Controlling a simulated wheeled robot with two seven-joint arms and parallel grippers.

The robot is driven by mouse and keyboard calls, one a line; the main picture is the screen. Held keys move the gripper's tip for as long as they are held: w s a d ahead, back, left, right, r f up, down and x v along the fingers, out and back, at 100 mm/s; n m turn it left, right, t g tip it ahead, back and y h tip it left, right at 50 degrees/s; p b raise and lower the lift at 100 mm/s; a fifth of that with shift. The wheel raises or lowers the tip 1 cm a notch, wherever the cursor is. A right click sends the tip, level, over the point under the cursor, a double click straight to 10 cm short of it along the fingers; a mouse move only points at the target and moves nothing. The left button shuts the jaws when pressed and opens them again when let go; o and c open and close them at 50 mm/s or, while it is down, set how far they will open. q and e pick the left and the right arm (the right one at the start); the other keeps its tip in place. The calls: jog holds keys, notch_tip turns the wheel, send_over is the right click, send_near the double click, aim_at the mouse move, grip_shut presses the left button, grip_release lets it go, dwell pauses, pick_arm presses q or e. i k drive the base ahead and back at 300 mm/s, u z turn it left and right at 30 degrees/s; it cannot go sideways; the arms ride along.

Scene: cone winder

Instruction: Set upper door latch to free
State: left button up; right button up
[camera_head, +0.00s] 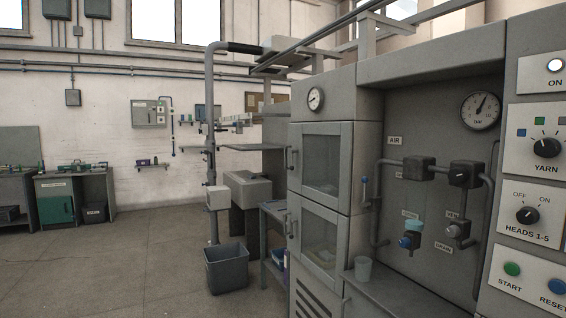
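The cone winder's upper door (326,158) is a grey-framed glass door in the cabinet at the centre right, and it looks closed. A small dark latch or handle (291,158) sits at its left edge. It is too small to tell which setting it is in. The lower door (318,238) is directly below and also looks closed, with a similar latch (288,224) at its left edge. Neither of my grippers shows in the head view.
A round gauge (315,99) sits above the upper door. Right of the doors are an open bay with pipes and valves, a cup (363,269) on a ledge, and a control panel (537,190). A grey bin (226,268) stands left of the cabinet. Floor further left is clear.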

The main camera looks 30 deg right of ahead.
aim_at(292, 161)
jog(key=z, duration=0.55)
jog(key=i, duration=1.05)
jog(key=u, duration=0.5)
jog(key=i, duration=1.75)
jog(key=z, duration=1.15)
jog(key=i, duration=0.7)
jog(key=z, duration=0.65)
